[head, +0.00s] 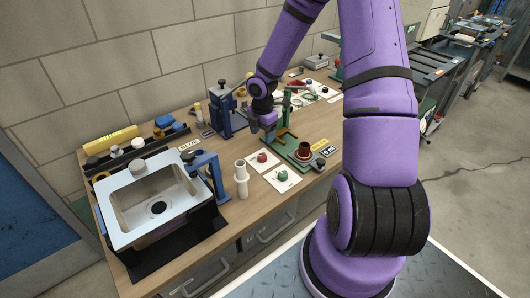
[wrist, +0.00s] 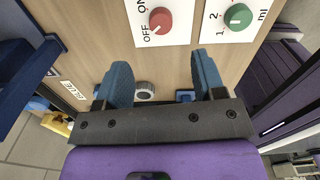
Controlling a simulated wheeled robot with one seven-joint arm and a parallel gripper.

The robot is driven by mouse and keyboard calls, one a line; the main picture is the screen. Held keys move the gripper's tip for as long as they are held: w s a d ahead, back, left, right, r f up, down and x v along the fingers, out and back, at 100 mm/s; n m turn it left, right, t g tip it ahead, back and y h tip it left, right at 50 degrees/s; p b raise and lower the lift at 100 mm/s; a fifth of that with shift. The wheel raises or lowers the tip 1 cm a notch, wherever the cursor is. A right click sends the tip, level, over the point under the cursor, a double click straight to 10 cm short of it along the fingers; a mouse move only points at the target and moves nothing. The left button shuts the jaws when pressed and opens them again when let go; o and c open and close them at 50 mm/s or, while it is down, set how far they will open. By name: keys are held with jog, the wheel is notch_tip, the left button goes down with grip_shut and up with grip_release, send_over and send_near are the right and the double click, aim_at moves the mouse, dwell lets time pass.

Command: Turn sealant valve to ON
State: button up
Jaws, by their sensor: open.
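A red knob (wrist: 161,20) sits on a white plate marked OFF and ON. Its pale mark points down-left, toward OFF. It also shows in the head view (head: 262,157) on the bench, behind the green knob. The green knob (wrist: 238,16) is on a separate white plate marked 1, 2 and ml. My gripper (wrist: 160,64) is open, its two blue fingers spread with nothing held. In the wrist view the red knob lies beyond the fingertips, apart from them. In the head view my gripper (head: 268,125) hangs over the bench behind the red knob. No sealant label is readable.
A sink (head: 128,225) with a blue tap (head: 206,168) stands at left. A white bottle (head: 241,180) stands beside the knob plates. A blue press (head: 228,118) and a green stand (head: 286,142) with a brown cup (head: 304,150) flank my gripper. The bench's front edge is near.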

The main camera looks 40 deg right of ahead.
aim_at(263, 155)
notch_tip(263, 155, down, 10)
jog(key=shift+f, duration=0.1)
dwell(0.4)
jog(key=c, duration=0.9)
